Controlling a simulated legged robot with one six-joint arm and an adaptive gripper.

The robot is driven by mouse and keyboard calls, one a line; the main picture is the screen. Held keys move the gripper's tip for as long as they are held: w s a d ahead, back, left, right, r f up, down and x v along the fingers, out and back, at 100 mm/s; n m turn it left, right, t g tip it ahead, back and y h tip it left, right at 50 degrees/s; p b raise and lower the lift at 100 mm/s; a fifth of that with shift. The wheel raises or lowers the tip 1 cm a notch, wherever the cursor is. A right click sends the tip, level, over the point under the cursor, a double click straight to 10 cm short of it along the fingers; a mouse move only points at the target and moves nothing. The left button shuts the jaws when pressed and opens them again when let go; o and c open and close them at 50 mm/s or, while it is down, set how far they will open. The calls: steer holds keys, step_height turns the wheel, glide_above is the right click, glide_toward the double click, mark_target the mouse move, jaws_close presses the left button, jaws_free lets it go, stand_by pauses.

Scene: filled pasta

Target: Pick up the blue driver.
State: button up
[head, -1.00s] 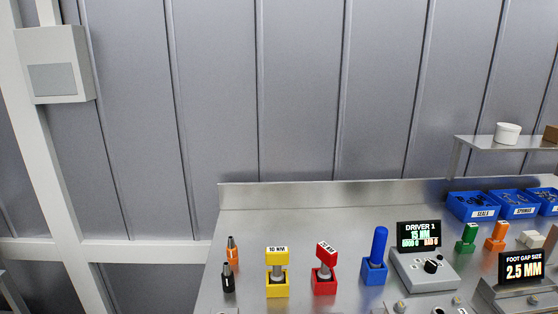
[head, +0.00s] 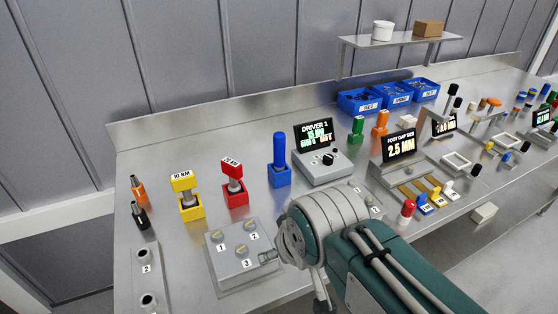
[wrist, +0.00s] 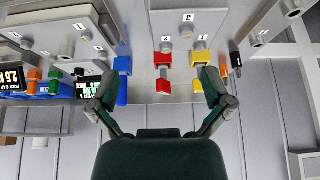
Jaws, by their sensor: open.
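The blue driver (head: 279,150) stands upright in its blue holder (head: 279,178) on the steel bench, just left of the DRIVER 1 screen. In the head view my arm reaches over the bench front, and the gripper's fingers cannot be made out.
A red driver (head: 233,170) and a yellow driver (head: 184,183) stand left of the blue one. The DRIVER 1 control box (head: 324,168) is close on its right. A grey box with numbered knobs (head: 240,255) lies in front. Blue bins (head: 359,103) stand behind.

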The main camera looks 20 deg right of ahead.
steer(key=shift+c, duration=0.6)
steer(key=w+d+r+m+g, duration=0.1)
steer(key=w+d+r, duration=0.1)
steer(key=w+r, duration=0.5)
steer(key=w+d+r+g, duration=0.2)
steer(key=w+d+r, duration=0.15)
steer(key=w, duration=0.85)
steer(key=m+g, duration=0.1)
steer(key=g, duration=0.2)
glide_toward(279, 143)
steer(key=shift+w+d, duration=0.4)
steer(key=shift+w, duration=0.15)
steer(key=shift+w+d+f, duration=0.15)
steer(key=shift+f, duration=0.2)
step_height(279, 143, down, 10)
steer(key=shift+f, duration=0.25)
jaws_close()
